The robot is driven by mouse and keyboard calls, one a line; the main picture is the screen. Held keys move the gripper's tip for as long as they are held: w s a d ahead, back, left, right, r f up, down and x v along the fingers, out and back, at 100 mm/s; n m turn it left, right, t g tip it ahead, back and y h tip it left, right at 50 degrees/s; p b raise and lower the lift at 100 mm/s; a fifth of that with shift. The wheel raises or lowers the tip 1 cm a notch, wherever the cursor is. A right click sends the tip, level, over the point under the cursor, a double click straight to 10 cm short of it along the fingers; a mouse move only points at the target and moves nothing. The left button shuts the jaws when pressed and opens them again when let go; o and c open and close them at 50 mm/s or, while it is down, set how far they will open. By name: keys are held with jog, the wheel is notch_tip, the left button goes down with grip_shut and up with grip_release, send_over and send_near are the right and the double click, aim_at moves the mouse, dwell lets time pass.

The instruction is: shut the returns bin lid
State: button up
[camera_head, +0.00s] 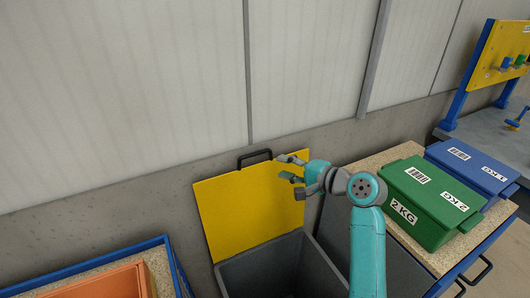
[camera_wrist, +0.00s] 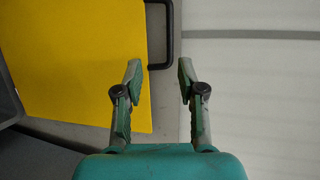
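The returns bin (camera_head: 275,269) is grey and its inside shows. Its yellow lid (camera_head: 240,210) stands raised, leaning back toward the wall. A black handle (camera_head: 255,156) sits on the lid's top edge. My gripper (camera_head: 289,169) is in front of the lid's upper right edge, to the right of and a little below the handle. In the wrist view my gripper (camera_wrist: 157,75) has its fingers apart with nothing between them. There the yellow lid (camera_wrist: 80,60) is on the left, and the black handle (camera_wrist: 163,35) shows ahead of the fingertips. I cannot tell whether any finger touches the lid.
A green 2 KG box (camera_head: 430,205) and a blue 1 KG box (camera_head: 472,168) stand on a table to the right. An orange container (camera_head: 105,284) sits on a blue-framed table at lower left. A wall (camera_head: 120,90) stands close behind the lid.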

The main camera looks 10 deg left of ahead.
aim_at(257, 154)
jog(key=x, duration=0.3)
jog(key=r+x, duration=0.1)
jog(key=x, duration=0.6)
jog(key=shift+w+a+r, duration=0.2)
jog(key=shift+w+a, duration=0.2)
jog(key=shift+w, duration=0.05)
grip_shut()
